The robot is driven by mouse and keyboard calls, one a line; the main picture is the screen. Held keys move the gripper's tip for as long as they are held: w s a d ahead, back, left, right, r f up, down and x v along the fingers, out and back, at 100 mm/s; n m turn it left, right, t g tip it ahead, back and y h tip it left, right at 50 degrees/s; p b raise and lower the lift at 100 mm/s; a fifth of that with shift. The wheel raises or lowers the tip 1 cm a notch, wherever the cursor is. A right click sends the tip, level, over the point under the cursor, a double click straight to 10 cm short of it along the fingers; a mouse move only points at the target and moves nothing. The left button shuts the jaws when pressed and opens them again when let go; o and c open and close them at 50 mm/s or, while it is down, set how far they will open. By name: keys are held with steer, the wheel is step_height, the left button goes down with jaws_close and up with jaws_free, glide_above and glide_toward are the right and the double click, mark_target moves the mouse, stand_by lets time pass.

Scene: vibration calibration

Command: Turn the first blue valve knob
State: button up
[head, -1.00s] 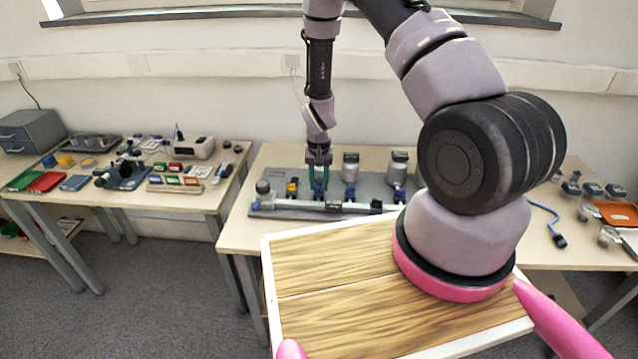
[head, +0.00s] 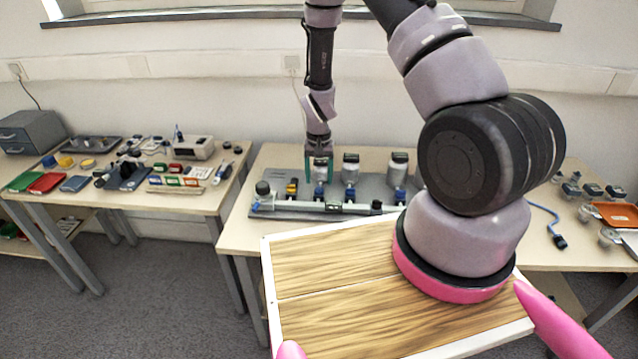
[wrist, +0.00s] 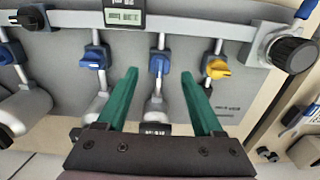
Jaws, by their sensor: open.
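A row of valve knobs sits on a pipe manifold. In the wrist view, a blue valve knob (wrist: 160,62) beside the yellow knob (wrist: 215,68) lies between the lines of my green fingers, just beyond their tips. The same blue knob shows in the head view (head: 319,193), below my gripper (head: 319,168). My gripper is open and empty, with its fingers (wrist: 159,78) spread on either side of that knob's branch. Two further blue knobs show in the wrist view, one beside it (wrist: 95,58) and one at the left edge (wrist: 6,53).
The manifold's grey base plate (head: 275,215) lies on the table. Silver-grey canisters (head: 398,168) stand behind the valves. A digital display (wrist: 124,14) and a black end knob (wrist: 291,54) sit on the main pipe. Another table with tools stands at left.

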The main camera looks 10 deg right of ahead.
step_height(320, 180, up, 8)
stand_by(0.5)
step_height(320, 180, up, 16)
steer(key=t+y, duration=0.1)
steer(key=t, duration=0.1)
glide_above(319, 186)
steer(key=d, duration=0.1)
steer(key=s+d+r+t, duration=0.15)
steer(key=s+r, duration=0.35)
steer(key=r, duration=0.6)
steer(key=s+d+r+t+y, duration=0.1)
steer(key=s+d+r+t, duration=0.2)
steer(key=s+r, duration=1.1)
steer(key=s, duration=0.4)
steer(key=shift+d+r+t, duration=0.15)
steer(key=shift+r+t, duration=0.05)
steer(key=shift+t, duration=0.15)
